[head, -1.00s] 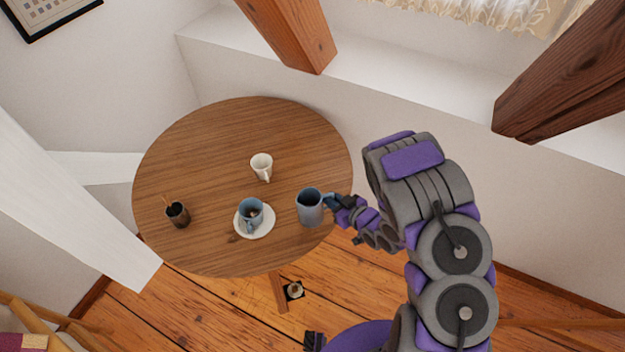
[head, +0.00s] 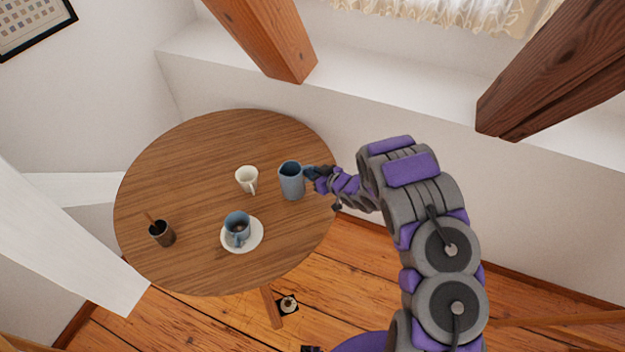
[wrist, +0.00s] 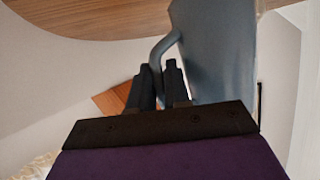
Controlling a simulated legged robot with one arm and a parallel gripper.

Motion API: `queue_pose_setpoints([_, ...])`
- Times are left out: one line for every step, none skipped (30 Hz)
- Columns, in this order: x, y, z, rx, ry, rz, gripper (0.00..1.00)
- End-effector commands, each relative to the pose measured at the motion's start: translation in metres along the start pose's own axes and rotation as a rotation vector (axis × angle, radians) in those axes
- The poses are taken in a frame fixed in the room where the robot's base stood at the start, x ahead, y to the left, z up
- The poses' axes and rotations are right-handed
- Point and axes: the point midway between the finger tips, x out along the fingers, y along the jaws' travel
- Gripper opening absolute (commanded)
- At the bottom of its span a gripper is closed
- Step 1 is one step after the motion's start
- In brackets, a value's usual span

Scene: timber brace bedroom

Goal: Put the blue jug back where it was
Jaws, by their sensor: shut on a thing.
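The blue jug (head: 291,182) is at the right part of the round wooden table (head: 190,140), upright in the head view. My gripper (head: 312,173) is at its right side, shut on its handle. In the wrist view the jug (wrist: 215,45) fills the upper middle, with its handle between the fingers of my gripper (wrist: 160,72). I cannot tell whether the jug's base touches the table.
A white cup (head: 246,179) stands close to the left of the jug. A blue cup (head: 237,226) sits on a white saucer (head: 256,238) below left. A dark cup (head: 162,235) stands at the left edge. A timber post (head: 270,45) rises behind the table.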

Motion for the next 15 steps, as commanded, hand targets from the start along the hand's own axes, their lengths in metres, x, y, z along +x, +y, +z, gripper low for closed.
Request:
queue_pose_setpoints([0.001,0.001,0.001,0.001,0.001,0.0,0.0])
queue_pose_setpoints([0.002,0.001,0.002,0.001,0.001,0.001,0.0])
queue_pose_setpoints([0.003,0.001,0.006,0.002,0.0,0.0,0.0])
queue_pose_setpoints([0.004,0.001,0.009,0.002,-0.001,0.0,0.0])
queue_pose_setpoints([0.005,0.001,0.013,0.003,-0.001,0.0,0.0])
queue_pose_setpoints([0.007,0.001,0.019,0.003,-0.002,0.0,0.0])
queue_pose_setpoints([0.009,0.002,0.023,0.004,-0.002,0.0,0.0])
queue_pose_setpoints([0.011,0.002,0.027,0.004,-0.002,0.0,0.0])
queue_pose_setpoints([0.013,0.002,0.031,0.004,-0.002,0.0,0.0])
queue_pose_setpoints([0.013,0.002,0.033,0.003,-0.001,0.001,0.0])
queue_pose_setpoints([0.014,0.003,0.033,0.002,0.0,0.001,0.0])
queue_pose_setpoints([0.014,0.003,0.034,0.001,0.0,0.001,0.0])
queue_pose_setpoints([0.014,0.002,0.033,0.0,0.0,0.001,0.0])
queue_pose_setpoints([0.014,0.002,0.033,0.0,0.0,0.0,0.0])
queue_pose_setpoints([0.014,0.002,0.032,0.0,-0.001,0.0,0.0])
